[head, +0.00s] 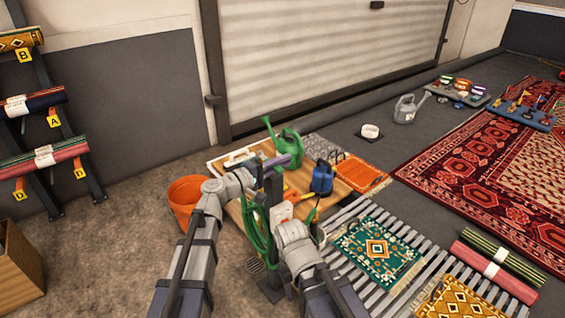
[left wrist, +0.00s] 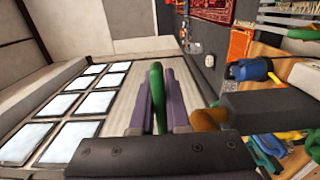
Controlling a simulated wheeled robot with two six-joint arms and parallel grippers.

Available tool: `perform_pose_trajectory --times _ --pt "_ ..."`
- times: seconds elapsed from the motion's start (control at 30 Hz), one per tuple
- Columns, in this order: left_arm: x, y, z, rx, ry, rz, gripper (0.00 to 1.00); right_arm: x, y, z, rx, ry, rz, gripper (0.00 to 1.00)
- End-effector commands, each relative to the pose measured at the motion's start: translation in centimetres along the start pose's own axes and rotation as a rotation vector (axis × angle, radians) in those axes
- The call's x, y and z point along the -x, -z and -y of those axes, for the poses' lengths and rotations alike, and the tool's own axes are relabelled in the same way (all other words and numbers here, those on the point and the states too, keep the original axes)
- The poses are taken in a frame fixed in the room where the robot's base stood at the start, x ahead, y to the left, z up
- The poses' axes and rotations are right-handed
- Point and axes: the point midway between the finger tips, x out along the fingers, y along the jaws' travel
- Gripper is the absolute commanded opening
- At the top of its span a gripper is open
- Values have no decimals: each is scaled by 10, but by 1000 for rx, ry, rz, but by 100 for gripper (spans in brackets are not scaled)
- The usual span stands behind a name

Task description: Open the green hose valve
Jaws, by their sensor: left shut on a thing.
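The green valve lever (left wrist: 157,95) stands between the two purple fingers of my left gripper (left wrist: 160,103) in the left wrist view. The fingers are shut on it. A brass-coloured valve part (left wrist: 209,118) sits beside them, by a dark grey post (left wrist: 265,108). In the head view my left gripper (head: 277,161) is at the top of the post (head: 275,195). A coiled green hose (head: 256,235) hangs on the post. My right arm is in front of the post, and its fingers cannot be made out.
A green watering can (head: 290,147), a blue can (head: 322,177) and an orange bucket (head: 187,197) crowd the post. A slatted rack with a green rug (head: 380,250) is at right. Bare floor lies at left, before the rug-roll rack.

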Motion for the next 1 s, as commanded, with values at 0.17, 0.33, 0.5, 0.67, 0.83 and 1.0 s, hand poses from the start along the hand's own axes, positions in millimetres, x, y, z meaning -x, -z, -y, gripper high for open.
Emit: perform_pose_trajectory --times 0.17,0.33,0.5,0.67,0.83,1.0 --pt "0 0 0 -1 1 0 0 0 0 0 0 0 0 55" --pt "0 0 0 -1 1 0 0 0 0 0 0 0 0 55" --pt "0 0 0 -1 1 0 0 0 0 0 0 0 0 55" --pt "0 0 0 -1 1 0 0 0 0 0 0 0 0 55" --pt "1 0 0 -1 1 10 0 0 0 0 0 0 0 55" --pt "5 0 1 -1 2 68 0 0 0 0 0 0 0 55"
